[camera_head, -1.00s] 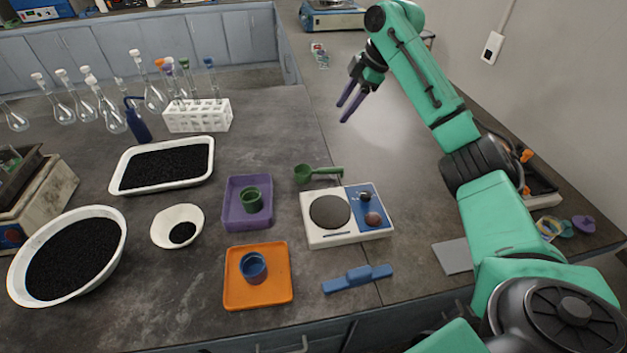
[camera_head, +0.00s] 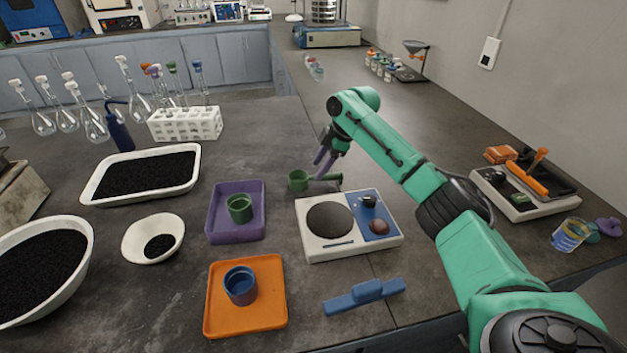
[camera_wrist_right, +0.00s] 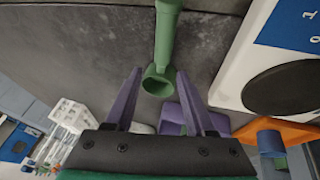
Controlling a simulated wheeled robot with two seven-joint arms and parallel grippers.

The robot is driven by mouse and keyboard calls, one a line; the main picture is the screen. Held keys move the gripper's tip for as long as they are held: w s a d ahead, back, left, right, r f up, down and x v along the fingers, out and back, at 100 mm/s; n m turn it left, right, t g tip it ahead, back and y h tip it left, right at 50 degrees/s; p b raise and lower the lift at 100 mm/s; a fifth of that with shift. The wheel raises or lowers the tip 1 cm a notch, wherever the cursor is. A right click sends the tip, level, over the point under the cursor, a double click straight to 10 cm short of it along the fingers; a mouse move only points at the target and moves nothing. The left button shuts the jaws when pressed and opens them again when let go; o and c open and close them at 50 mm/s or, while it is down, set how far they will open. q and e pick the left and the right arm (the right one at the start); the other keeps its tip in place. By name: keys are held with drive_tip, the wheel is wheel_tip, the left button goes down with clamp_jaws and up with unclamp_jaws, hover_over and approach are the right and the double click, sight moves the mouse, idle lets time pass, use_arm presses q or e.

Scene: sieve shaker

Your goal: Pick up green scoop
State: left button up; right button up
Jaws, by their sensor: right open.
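The green scoop (camera_head: 302,180) lies on the dark bench behind the white and blue scale, its handle pointing right. My right gripper (camera_head: 325,160) is open, its purple fingers pointing down just above and behind the scoop's handle. In the right wrist view the scoop (camera_wrist_right: 164,45) runs from the top edge down to its cup, which shows between and beyond the open fingertips of the right gripper (camera_wrist_right: 162,75). Nothing is held between the fingers. My left gripper is not in view.
The scale (camera_head: 310,249) stands close in front of the scoop. A purple tray (camera_head: 222,237) with a green cup is to the left, and an orange tray (camera_head: 270,318) with a blue cup is nearer. A blue handled tool (camera_head: 364,297) lies in front.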

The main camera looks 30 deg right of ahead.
drive_tip(key=x, duration=0.4)
drive_tip(key=shift+f, duration=0.2)
drive_tip(key=shift+s+r, duration=0.1)
clamp_jaws()
wheel_tip(320, 180, up, 20)
drive_tip(key=p, duration=0.1)
